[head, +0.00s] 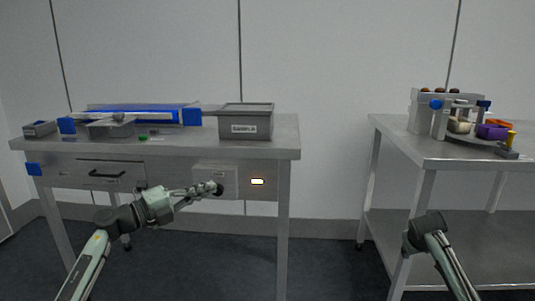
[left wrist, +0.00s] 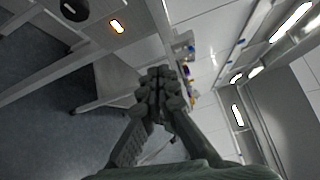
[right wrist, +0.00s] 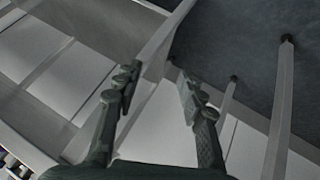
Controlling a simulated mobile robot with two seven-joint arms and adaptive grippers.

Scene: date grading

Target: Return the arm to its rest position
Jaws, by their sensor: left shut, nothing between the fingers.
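My left arm comes in from the lower left in the head view. Its gripper (head: 217,189) hangs in front of the left table, below the top and near the drawer fronts. The left wrist view shows its fingers (left wrist: 160,82) together with nothing between them. In the head view my right arm shows at the lower right, in front of the right table; its gripper cannot be made out there. In the right wrist view the right gripper (right wrist: 155,88) has its fingers apart, with nothing between them.
The left table (head: 285,151) bears a blue conveyor-like device (head: 150,114), a grey bin labelled SAMPLE (head: 245,124) and a small grey box (head: 39,129). The right table (head: 400,138) bears a rack and colored items. Open floor lies between the tables.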

